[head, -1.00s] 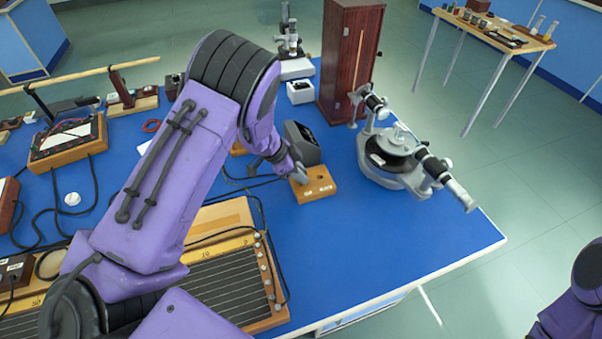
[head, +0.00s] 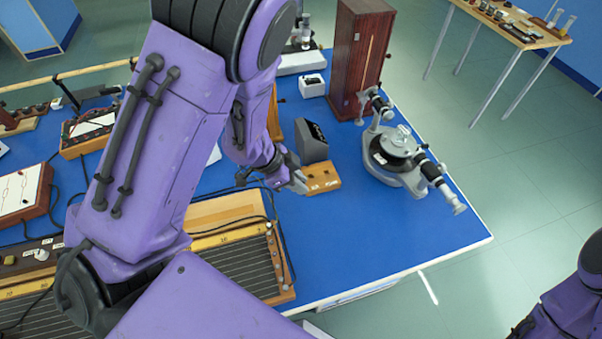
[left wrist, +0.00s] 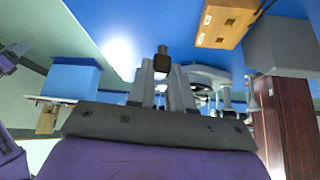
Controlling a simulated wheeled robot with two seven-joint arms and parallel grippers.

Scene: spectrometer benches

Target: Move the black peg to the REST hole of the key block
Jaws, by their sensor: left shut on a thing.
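The wooden key block (head: 324,178) lies on the blue bench, with small labels on its front. In the left wrist view the key block (left wrist: 226,22) is at the top right and shows two dark holes. My left gripper (head: 300,183) is at the block's left end in the head view. In the left wrist view the left gripper (left wrist: 161,74) is shut on the black peg (left wrist: 161,58), whose dark end shows between the fingertips. The peg appears clear of the block. The label words are too small to read. My right gripper is out of view.
A grey box-like instrument (head: 311,143) stands just behind the block. A spectrometer (head: 398,160) is to the right, and a tall wooden cabinet (head: 356,55) behind. A ribbed wire board (head: 238,270) lies in front. Bare blue bench lies right of the board.

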